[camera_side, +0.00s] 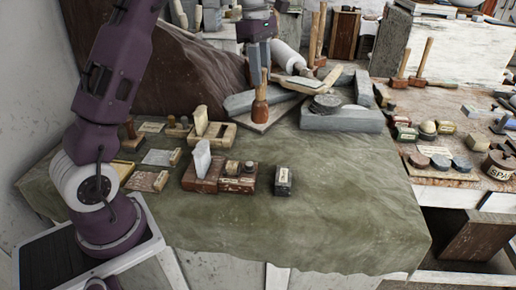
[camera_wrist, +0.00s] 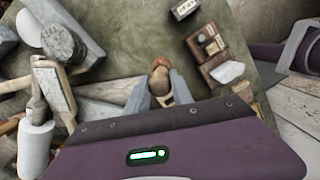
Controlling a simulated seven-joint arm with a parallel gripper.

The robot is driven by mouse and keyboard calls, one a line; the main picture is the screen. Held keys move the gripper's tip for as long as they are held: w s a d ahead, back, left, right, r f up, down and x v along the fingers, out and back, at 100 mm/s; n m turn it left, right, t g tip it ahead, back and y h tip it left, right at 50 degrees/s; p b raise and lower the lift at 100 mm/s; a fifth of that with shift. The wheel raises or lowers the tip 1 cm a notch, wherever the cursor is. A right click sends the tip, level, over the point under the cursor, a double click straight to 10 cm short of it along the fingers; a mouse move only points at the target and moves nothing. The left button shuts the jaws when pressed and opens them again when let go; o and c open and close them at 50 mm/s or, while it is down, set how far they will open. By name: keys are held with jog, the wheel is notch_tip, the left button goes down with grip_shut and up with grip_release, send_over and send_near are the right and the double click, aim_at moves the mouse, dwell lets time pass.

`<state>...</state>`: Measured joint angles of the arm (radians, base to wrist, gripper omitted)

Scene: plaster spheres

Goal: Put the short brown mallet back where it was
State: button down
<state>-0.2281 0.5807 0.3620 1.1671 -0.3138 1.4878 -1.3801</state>
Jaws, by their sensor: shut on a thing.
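The short brown mallet (camera_side: 260,108) is upright at the back of the green-clothed table, with its rounded head down and its thin handle up. My gripper (camera_side: 259,68) is above it, fingers pointing down, shut on the handle. In the wrist view, the mallet (camera_wrist: 160,82) shows end-on between the two grey fingers of my gripper (camera_wrist: 161,98). The head is over a flat pale slab (camera_side: 284,107); whether its base touches the slab is hard to tell.
Grey stone blocks (camera_side: 340,121) and a round dark stone (camera_side: 325,103) lie to the right. Taller mallets (camera_side: 318,35) stand behind. Wooden holders (camera_side: 205,178) and a small dark labelled block (camera_side: 284,181) are in front. The front right cloth (camera_side: 345,205) is clear.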

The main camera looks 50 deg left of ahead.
aim_at(262, 106)
jog(key=f, duration=0.3)
jog(key=w+f, duration=0.1)
jog(key=f, duration=0.6)
jog(key=shift+w+a+f, duration=0.15)
jog(key=shift+a+f, duration=0.1)
jog(key=shift+a, duration=0.15)
jog(key=shift+f, duration=0.15)
jog(key=c, duration=1.1)
grip_release()
notch_tip(262, 106, up, 12)
jog(key=a, duration=0.1)
jog(key=s+d+r+m+t, duration=0.2)
jog(key=s+d+r+m, duration=0.55)
jog(key=s, duration=0.25)
jog(key=s+d+f+m+t, duration=0.1)
jog(key=s+d+f+m, duration=0.1)
jog(key=s+m, duration=0.3)
jog(key=s+d+f+m+t+y, duration=0.1)
jog(key=s+d+f+m, duration=0.2)
jog(key=s, duration=0.5)
jog(key=s+d+f+m+t, duration=0.1)
jog(key=s+d+f+m, duration=0.1)
jog(key=s+d+m, duration=0.3)
jog(key=shift+s+d+f+m, duration=0.1)
jog(key=shift+s+f+m, duration=0.1)
jog(key=shift+s+m, duration=0.35)
jog(key=shift+s+f+m, duration=0.2)
jog(key=shift+s+m, duration=0.2)
jog(key=shift+s, duration=0.15)
